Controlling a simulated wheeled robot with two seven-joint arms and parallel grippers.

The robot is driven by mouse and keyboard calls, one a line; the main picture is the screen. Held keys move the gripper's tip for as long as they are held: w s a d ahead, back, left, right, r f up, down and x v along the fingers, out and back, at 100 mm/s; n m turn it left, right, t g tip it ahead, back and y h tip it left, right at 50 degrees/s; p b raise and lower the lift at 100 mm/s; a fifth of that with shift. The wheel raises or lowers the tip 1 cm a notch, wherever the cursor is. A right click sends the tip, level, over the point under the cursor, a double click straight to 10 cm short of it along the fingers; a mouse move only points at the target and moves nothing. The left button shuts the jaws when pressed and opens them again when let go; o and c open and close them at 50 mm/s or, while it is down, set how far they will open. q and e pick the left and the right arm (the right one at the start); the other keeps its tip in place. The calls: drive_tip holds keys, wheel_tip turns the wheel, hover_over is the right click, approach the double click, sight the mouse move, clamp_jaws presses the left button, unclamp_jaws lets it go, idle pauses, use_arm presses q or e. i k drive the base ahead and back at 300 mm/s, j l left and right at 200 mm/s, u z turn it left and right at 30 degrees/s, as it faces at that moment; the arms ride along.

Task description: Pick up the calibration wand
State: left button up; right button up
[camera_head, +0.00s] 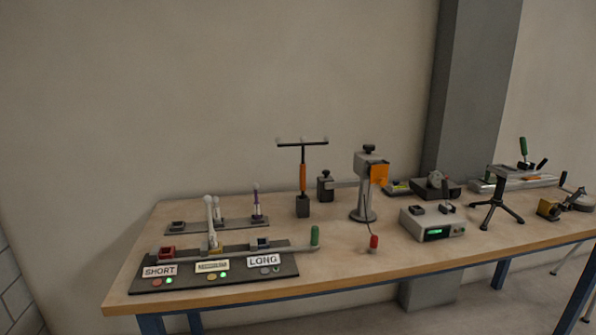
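The calibration wand (303,178) appears to be the T-shaped tool on the table. It has an orange grip, a thin dark shaft and a dark crossbar with small pale balls along it. It stands upright in a dark block (303,207) toward the left middle of the table (330,262). Neither of my grippers is in view.
A dark panel (284,287) with labelled sockets lies at front left, a grey rack strip (187,229) behind it. A stand with an orange plate (379,174) is right of the wand. A display box (437,233) and a black tripod (498,193) stand farther right.

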sight(278, 140)
drive_tip(key=i+j+u, duration=0.1)
drive_tip(key=i+j, duration=0.15)
drive_tip(key=i, duration=0.25)
drive_tip(key=i+j+u, duration=0.1)
drive_tip(key=i, duration=0.4)
drive_tip(key=j, duration=0.1)
